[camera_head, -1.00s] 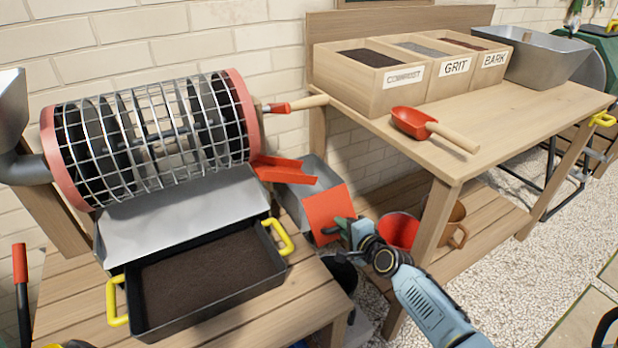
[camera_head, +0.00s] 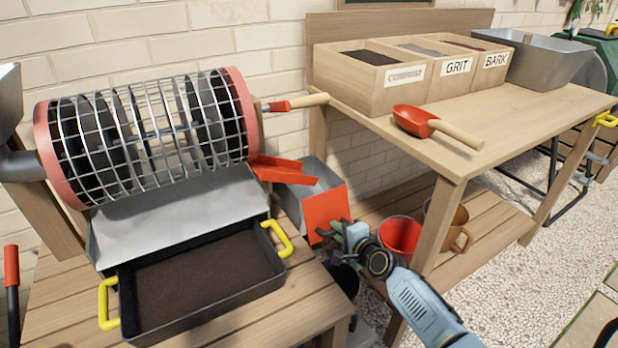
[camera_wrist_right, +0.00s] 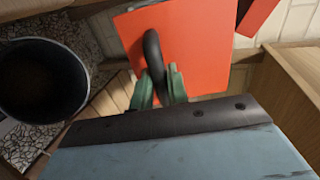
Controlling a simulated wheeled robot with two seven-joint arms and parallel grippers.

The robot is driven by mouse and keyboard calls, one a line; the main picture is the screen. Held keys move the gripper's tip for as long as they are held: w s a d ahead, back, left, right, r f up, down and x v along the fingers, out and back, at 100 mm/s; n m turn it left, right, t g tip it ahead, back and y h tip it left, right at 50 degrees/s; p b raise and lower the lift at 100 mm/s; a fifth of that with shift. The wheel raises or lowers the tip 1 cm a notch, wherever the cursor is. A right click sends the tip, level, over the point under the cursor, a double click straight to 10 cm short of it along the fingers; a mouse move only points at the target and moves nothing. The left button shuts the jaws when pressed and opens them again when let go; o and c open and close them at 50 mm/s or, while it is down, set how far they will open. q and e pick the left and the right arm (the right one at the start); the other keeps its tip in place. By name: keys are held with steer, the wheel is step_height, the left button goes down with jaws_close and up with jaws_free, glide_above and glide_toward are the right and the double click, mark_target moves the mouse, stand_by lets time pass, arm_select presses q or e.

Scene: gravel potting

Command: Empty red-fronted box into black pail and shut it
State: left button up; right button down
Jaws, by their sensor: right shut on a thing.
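The red-fronted box (camera_head: 325,182) is a grey metal box beside the sieve drum, with a flat red front panel (camera_head: 325,213). The panel fills the top of the right wrist view (camera_wrist_right: 200,50) and carries a dark curved handle (camera_wrist_right: 152,52). My right gripper (camera_head: 338,232) is at the panel's lower part; in the wrist view its green fingers (camera_wrist_right: 160,85) are shut on the handle. The black pail (camera_head: 346,278) stands low beneath the box, partly hidden by my arm. It shows open at left in the wrist view (camera_wrist_right: 42,80). My left gripper is not in view.
A black tray of dark soil (camera_head: 125,290) with yellow handles sits under the sieve drum (camera_head: 150,135). A red pot (camera_head: 400,235) and a brown pot (camera_head: 455,237) stand on the bench's lower shelf. A red scoop (camera_head: 415,120) lies on the bench top.

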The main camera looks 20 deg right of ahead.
steer(key=shift+w+a+f+b, duration=0.1)
steer(key=shift+w+f+b, duration=1)
steer(key=shift+f+b, duration=0.15)
steer(key=c, duration=1.5)
jaws_free()
steer(key=shift+w, duration=0.1)
steer(key=o, duration=0.5)
steer(key=shift+w+r, duration=0.1)
steer(key=shift+r, duration=0.1)
steer(key=p+v, duration=0.2)
steer(key=shift+s+r, duration=0.3)
steer(key=p+v, duration=0.3)
steer(key=v, duration=0.3)
steer(key=shift+s, duration=0.1)
